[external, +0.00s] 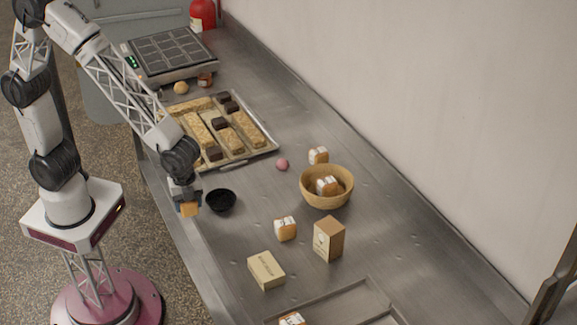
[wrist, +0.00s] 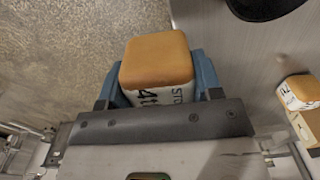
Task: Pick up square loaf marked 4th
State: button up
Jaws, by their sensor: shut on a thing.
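The square loaf marked 4th (wrist: 157,62) is held between the blue fingers of my gripper (wrist: 158,82) in the wrist view. Its top is golden brown and its white wrapper reads "4t" and "STU". In the external view the loaf (external: 188,210) hangs below my gripper (external: 186,198), near the counter's left edge, left of the black bowl (external: 221,200). My gripper is shut on it. The floor shows behind it in the wrist view, and the loaf looks raised and clear of the counter.
Other wrapped loaves stand beyond the wooden bowl (external: 312,192), inside it, on the counter (external: 285,229) and at the bottom edge (external: 292,319). Two boxes (external: 328,240) (external: 266,270) stand at the front. A baking tray (external: 268,150) and a pink ball (external: 282,164) are farther back.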

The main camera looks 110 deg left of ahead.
jog(key=shift+s, duration=0.3)
dwell(0.5)
